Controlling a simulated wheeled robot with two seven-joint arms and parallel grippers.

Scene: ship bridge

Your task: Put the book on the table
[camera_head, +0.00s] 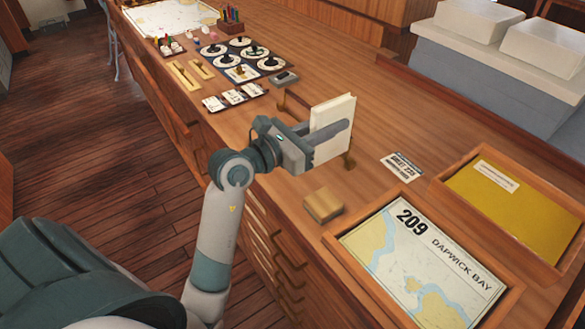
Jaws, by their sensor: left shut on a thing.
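A book with a pale cream cover (334,113) stands upright at the middle of the wooden table (385,120). My left gripper (328,135) is shut on the book, with a finger lying across its near face. The gripper hides part of the book and holder. My right gripper does not show.
A small wooden block (323,205) lies near the table's front edge. Right of it are a framed chart (424,262), a tray with a yellow folder (508,205) and a printed card (402,167). Dials (254,52), white cards (233,97) and a large chart (168,17) lie farther left. Bare wood lies behind the book.

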